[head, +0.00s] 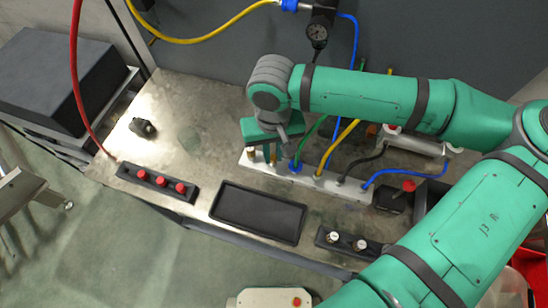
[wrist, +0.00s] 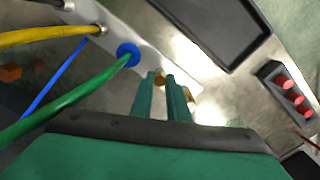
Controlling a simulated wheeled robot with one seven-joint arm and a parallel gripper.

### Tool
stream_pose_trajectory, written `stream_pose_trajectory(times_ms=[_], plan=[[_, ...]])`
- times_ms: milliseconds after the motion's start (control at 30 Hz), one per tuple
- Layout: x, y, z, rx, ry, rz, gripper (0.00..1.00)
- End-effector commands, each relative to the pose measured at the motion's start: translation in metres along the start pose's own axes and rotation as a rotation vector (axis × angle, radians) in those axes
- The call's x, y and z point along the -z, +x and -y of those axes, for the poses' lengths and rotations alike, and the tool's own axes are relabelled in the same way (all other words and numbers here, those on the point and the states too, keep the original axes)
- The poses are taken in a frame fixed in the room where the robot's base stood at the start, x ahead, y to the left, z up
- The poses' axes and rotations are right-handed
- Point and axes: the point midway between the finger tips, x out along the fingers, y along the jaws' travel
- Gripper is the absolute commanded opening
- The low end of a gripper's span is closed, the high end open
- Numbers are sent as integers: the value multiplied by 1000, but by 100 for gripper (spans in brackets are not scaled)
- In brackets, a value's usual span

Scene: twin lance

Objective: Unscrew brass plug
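A pale manifold block (head: 308,180) lies on the metal bench and also shows in the wrist view (wrist: 120,62). Hoses enter its right part, and small brass plugs sit at its left end. In the wrist view one brass plug (wrist: 160,79) shows between the tips of my gripper (wrist: 160,82). Another brass plug (wrist: 190,94) is just right of the fingers, partly hidden. In the head view my gripper (head: 270,155) points down over the block's left end. The fingers are close together; whether they press on the plug cannot be told.
A green hose (wrist: 75,100) with a blue collar rises close to the fingers. Yellow, black and blue hoses stand beyond it. A black tray (head: 258,213), a rack with red caps (head: 158,184) and a rack with pale-topped pieces (head: 346,242) lie in front. The bench's left part is mostly clear.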

Motion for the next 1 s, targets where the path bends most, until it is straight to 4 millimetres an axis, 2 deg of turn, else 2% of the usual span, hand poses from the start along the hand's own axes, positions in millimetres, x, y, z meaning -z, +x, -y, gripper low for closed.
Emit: stream_pose_trajectory(times_ms=[367, 1000], plan=[[0, 0, 0, 1, 20, 0, 27], [0, 0, 1, 3, 739, 1, 27]])
